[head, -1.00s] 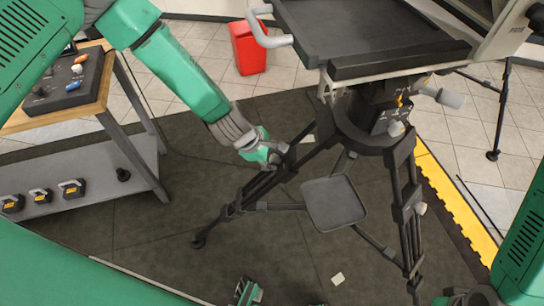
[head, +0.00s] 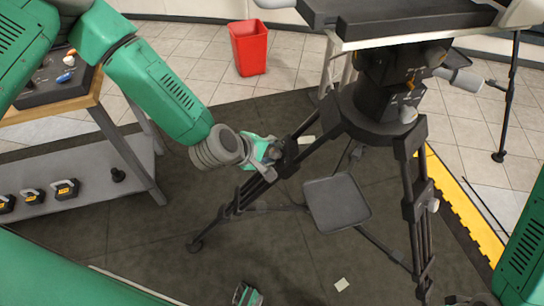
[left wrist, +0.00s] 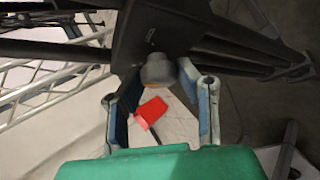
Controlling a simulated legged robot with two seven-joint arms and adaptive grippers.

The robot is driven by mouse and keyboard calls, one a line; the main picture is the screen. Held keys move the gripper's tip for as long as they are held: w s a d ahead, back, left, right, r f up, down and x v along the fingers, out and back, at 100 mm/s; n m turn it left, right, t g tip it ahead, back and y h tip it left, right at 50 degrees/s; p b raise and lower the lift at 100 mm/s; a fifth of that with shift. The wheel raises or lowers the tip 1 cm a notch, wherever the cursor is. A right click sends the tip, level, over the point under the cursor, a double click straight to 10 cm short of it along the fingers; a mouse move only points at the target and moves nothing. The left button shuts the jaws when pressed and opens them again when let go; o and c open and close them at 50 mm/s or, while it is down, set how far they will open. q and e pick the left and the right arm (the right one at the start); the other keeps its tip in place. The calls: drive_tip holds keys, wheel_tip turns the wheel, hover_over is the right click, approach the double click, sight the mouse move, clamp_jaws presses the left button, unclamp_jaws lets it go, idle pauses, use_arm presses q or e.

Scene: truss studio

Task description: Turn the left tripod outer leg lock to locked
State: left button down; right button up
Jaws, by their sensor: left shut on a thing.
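The black tripod (head: 372,122) stands on the dark mat, with its left leg (head: 243,195) slanting down to the left. My left gripper (head: 266,158) is at the upper part of this leg. In the left wrist view its two blue-padded fingers (left wrist: 160,88) stand on either side of a grey, rounded lock knob (left wrist: 157,70) under a dark bracket. The gripper is shut on this knob. In the head view the knob is mostly hidden by the gripper, and its lock setting cannot be read.
A workbench (head: 128,150) with a grey lower shelf stands at the left. A red bin (head: 248,48) is on the tiles behind. A grey square tray (head: 336,201) sits between the tripod legs. A yellow edge strip (head: 468,215) runs along the mat's right side.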

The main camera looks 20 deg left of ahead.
use_arm(q)
drive_tip(key=m+t+h+b, duration=0.1)
drive_tip(key=m+b, duration=0.1)
drive_tip(key=m+t+b, duration=0.1)
drive_tip(key=m+b, duration=0.1)
drive_tip(key=shift+s+f+m+t+h+b, duration=0.1)
drive_tip(key=shift+f+m+t+h+b, duration=0.2)
drive_tip(key=shift+f+h, duration=0.1)
drive_tip(key=m+t+h+b, duration=0.1)
drive_tip(key=m+b, duration=0.1)
drive_tip(key=m, duration=0.1)
drive_tip(key=shift+h, duration=0.3)
drive_tip(key=shift+s+m+h+b, duration=0.1)
drive_tip(key=shift+m+h+b, duration=0.4)
drive_tip(key=shift+m+b, duration=0.5)
drive_tip(key=c, duration=1.2)
unclamp_jaws()
drive_tip(key=shift+r, duration=0.1)
drive_tip(key=shift+a+r, duration=0.1)
